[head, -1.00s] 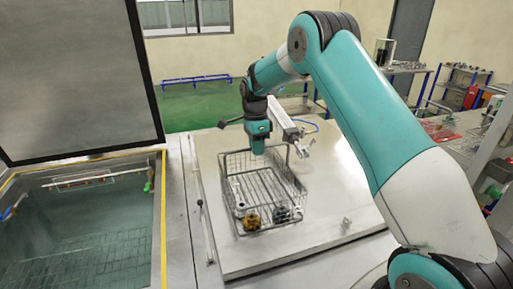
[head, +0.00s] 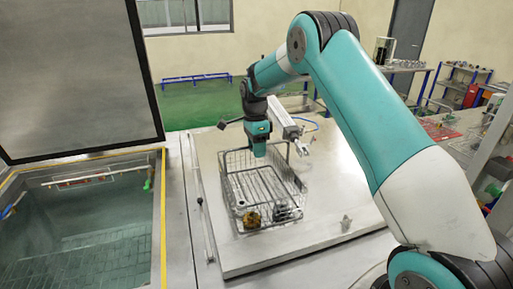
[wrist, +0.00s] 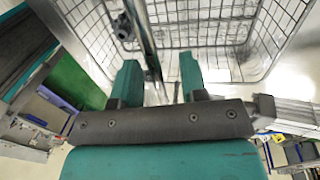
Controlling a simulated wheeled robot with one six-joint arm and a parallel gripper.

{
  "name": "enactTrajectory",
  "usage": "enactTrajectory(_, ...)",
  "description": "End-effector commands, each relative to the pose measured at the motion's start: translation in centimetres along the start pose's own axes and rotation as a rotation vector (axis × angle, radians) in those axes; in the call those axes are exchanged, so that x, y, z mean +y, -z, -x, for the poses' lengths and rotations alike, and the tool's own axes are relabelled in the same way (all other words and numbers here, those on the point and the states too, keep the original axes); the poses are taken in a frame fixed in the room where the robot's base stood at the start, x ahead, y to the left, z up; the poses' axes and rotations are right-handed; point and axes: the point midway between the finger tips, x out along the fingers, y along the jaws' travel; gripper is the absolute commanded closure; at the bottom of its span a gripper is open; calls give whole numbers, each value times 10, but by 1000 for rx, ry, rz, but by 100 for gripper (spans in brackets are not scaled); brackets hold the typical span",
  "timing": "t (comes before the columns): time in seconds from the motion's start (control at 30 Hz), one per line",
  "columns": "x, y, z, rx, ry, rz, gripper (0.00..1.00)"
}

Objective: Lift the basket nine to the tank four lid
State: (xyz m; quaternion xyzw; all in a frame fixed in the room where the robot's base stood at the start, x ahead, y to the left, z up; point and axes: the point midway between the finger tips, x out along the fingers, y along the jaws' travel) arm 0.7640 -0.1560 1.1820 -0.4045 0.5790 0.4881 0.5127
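A wire basket (head: 263,190) stands over a flat grey lid (head: 330,235); I cannot tell whether it touches it. Its number and the tank's number cannot be read. Inside lie a yellow-brown part (head: 252,219) and a grey part (head: 281,211). My gripper (head: 258,153) points down at the back of the basket, by its handle. In the wrist view, my gripper's two teal fingers (wrist: 161,78) are apart. A metal bar of the basket (wrist: 143,35) runs between them, with a visible gap at the right finger. The fingertips are partly hidden in the head view.
An open tank of water (head: 85,235) lies at left, its dark lid (head: 75,75) raised. A pneumatic cylinder (head: 287,120) stands right behind the basket. A small metal fitting (head: 346,223) sits on the grey lid. Shelves (head: 455,85) stand at the back right.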

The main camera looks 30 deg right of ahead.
Motion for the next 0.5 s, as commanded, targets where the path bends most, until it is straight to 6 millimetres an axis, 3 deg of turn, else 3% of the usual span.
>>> enactTrajectory(0.13, 0, 0, 0, 0, 0, -1, 60)
enactTrajectory(0.27, -1, 0, 12, 0, 4, -1, 60)
enactTrajectory(0.5, -2, 0, 67, -1, 8, -2, 60)
